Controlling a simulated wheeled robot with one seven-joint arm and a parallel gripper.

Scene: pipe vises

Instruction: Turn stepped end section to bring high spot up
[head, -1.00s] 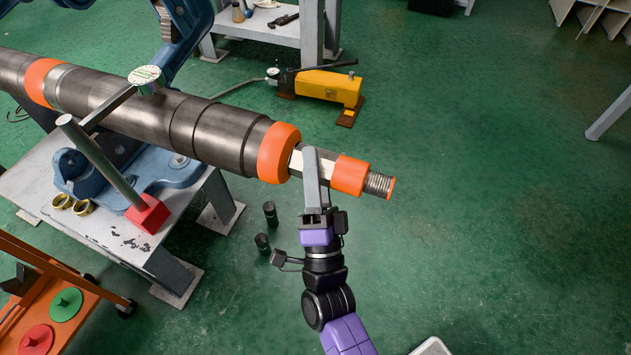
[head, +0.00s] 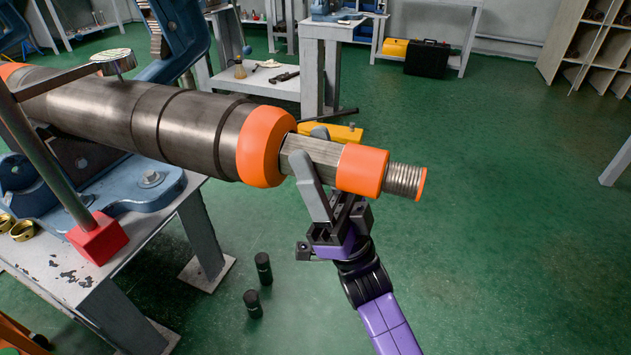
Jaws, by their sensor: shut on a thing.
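The stepped end section is the bare hex-like metal part (head: 325,157) at the right end of a long dark steel pipe (head: 195,130). An orange band (head: 362,170) and a threaded tip (head: 403,180) lie to its right, and a wide orange collar (head: 262,146) to its left. My gripper (head: 314,165) is shut on the bare metal part from below, one grey finger on the near side and the other partly hidden behind it. A dial indicator (head: 113,62) sits over the pipe at the left, on an arm from a post with a red base (head: 97,238). Its reading is not legible.
A blue vise (head: 120,185) stands on the worn grey table (head: 75,270) at left. Two black cylinders (head: 258,285) stand on the green floor below the pipe. A yellow pump (head: 330,131) lies behind my gripper. The floor at right is clear.

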